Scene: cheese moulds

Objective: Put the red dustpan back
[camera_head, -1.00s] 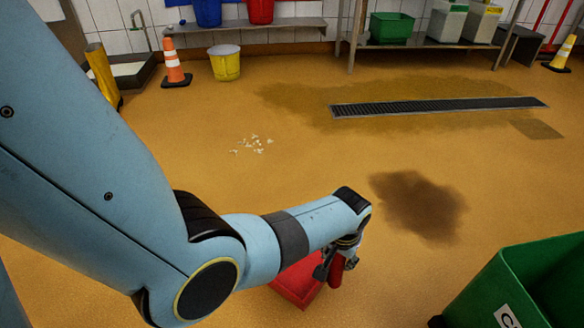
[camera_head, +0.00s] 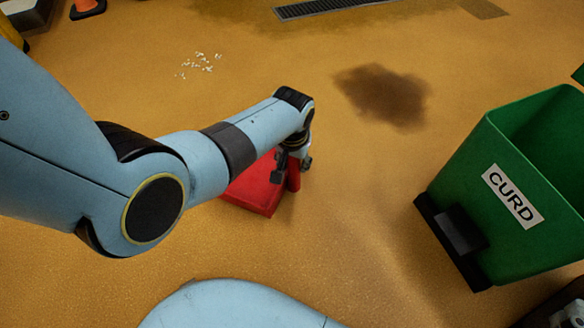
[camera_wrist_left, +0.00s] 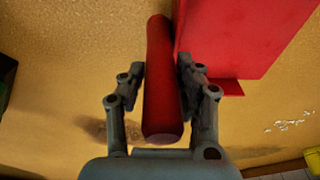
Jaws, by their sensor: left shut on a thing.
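The red dustpan (camera_head: 257,190) is below my left wrist in the head view, partly hidden by my arm. In the left wrist view, its round red handle (camera_wrist_left: 161,85) lies between my fingers and its flat red pan (camera_wrist_left: 240,35) is at the upper right. My left gripper (camera_head: 292,172) is shut on the handle, with a finger on each side, as the left wrist view (camera_wrist_left: 160,85) shows. I cannot tell whether the pan touches the floor.
A green bin (camera_head: 500,230) labelled CURD stands at the right on a dark base. White crumbs (camera_head: 200,65) lie on the floor at the upper left, and a dark wet patch (camera_head: 382,95) is beyond my gripper. A floor drain (camera_head: 325,7) is at the top.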

